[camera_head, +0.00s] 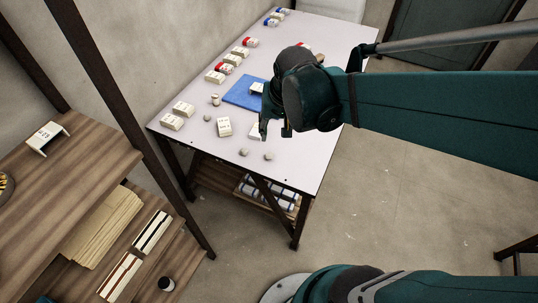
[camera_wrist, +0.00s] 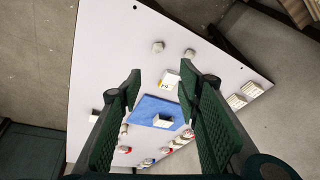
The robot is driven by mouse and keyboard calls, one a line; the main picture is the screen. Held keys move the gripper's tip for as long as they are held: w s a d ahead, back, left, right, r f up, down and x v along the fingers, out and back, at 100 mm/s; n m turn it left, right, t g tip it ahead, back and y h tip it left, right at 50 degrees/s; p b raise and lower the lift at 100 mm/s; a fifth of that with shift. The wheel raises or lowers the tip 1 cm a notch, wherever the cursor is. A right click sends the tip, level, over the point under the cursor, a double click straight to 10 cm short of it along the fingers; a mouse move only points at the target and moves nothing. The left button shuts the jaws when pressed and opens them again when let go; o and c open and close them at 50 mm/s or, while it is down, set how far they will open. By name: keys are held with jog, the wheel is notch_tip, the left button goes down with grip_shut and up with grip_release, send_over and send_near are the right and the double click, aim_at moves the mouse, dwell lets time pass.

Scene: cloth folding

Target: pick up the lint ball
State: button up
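Several small grey balls that look like lint lie on the white table (camera_head: 305,170). Two sit near its front edge, a left ball (camera_head: 243,152) and a right ball (camera_head: 268,156); another grey ball (camera_head: 207,117) lies farther left. In the wrist view two balls (camera_wrist: 158,47) (camera_wrist: 190,54) show beyond the fingertips. My gripper (camera_head: 273,130) is above the table, right of the blue cloth (camera_head: 240,93). In the wrist view my gripper (camera_wrist: 160,72) has its fingers wide apart with nothing held. The blue cloth also shows between the fingers (camera_wrist: 150,108). I cannot tell which ball is meant.
A white block (camera_head: 224,127) stands left of my gripper, and a partly hidden one (camera_wrist: 169,79) shows between the fingertips. Pale blocks (camera_head: 183,109) lie at the left edge. Red and white items (camera_head: 225,68) line the back. The front right of the table is clear.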

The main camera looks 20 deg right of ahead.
jog(key=m+g+p, duration=0.3)
jog(key=m+p, duration=0.1)
send_near(269, 154)
jog(key=shift+w+f+g, duration=0.3)
jog(key=shift+f+g, duration=0.1)
jog(key=shift+f, duration=0.25)
jog(key=shift+f+b, duration=0.45)
jog(key=shift+f, duration=0.85)
jog(key=shift+f, duration=0.1)
jog(key=shift+f+b, duration=0.95)
jog(key=shift+f, duration=1.55)
